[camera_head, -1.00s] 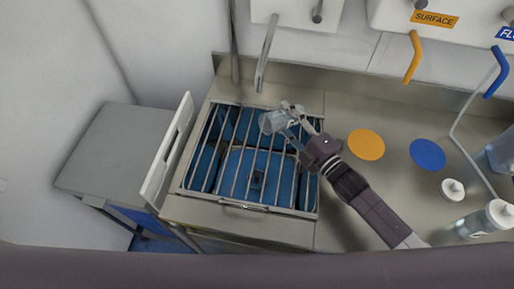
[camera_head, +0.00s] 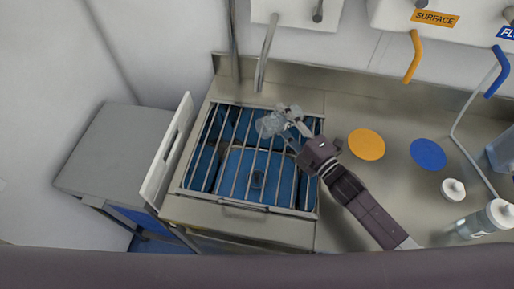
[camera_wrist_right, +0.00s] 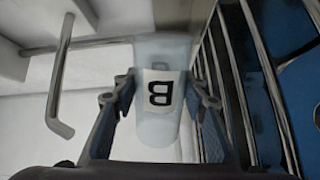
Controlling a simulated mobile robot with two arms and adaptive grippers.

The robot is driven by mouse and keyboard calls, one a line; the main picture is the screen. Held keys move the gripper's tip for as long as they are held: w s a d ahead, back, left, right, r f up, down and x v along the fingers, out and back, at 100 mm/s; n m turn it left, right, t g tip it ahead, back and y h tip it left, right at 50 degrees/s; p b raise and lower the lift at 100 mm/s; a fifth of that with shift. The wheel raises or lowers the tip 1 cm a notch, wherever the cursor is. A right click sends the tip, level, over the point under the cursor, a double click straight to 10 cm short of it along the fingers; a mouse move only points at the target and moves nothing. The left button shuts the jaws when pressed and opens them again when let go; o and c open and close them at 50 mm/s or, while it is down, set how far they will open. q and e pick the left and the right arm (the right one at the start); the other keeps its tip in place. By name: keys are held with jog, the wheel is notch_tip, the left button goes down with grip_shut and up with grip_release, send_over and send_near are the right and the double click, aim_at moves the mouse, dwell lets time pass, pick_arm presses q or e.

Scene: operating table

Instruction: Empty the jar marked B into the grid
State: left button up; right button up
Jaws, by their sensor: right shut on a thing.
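The jar marked B (camera_wrist_right: 160,120) is a clear, pale jar with a white label and a black B, which appears upside down in the right wrist view. In the head view the jar (camera_head: 268,124) is tilted over the back right part of the grid. My right gripper (camera_head: 290,122) is shut on the jar; its fingers also show on both sides of the jar in the right wrist view (camera_wrist_right: 160,105). The grid (camera_head: 236,203) is a set of metal bars over a blue-lined basin. I cannot make out any contents in the jar. My left gripper is not in view.
A thin tap (camera_head: 266,52) stands behind the grid. A white upright panel (camera_head: 165,155) borders it on the left.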

aim_at(273, 127)
jog(key=shift+s+a+f+n+b, duration=0.1)
jog(key=shift+a+f+n+b, duration=0.15)
jog(key=shift+n, duration=0.5)
jog(key=shift+s+a+f+n+b, duration=0.15)
jog(key=shift+n+b, duration=0.2)
jog(key=shift+n, duration=0.4)
dwell(0.5)
jog(key=shift+s+a+r+n+p, duration=0.25)
jog(key=shift+r+n, duration=0.2)
jog(key=shift+n, duration=0.4)
jog(key=shift+s+a+r+n+p, duration=0.2)
jog(key=shift+r+n, duration=0.25)
jog(key=shift+n, duration=0.4)
dwell(0.5)
jog(key=shift+s+a+r+n, duration=0.25)
jog(key=shift+a+n, duration=0.1)
jog(key=shift+n, duration=0.4)
jog(key=shift+s+a+r+n, duration=0.2)
jog(key=shift+a+r+n, duration=0.15)
jog(key=shift+n, duration=0.45)
jog(key=shift+s+a+r+n, duration=0.2)
jog(key=shift+a+n, duration=0.2)
jog(key=shift+n, duration=0.35)
dwell(1.5)
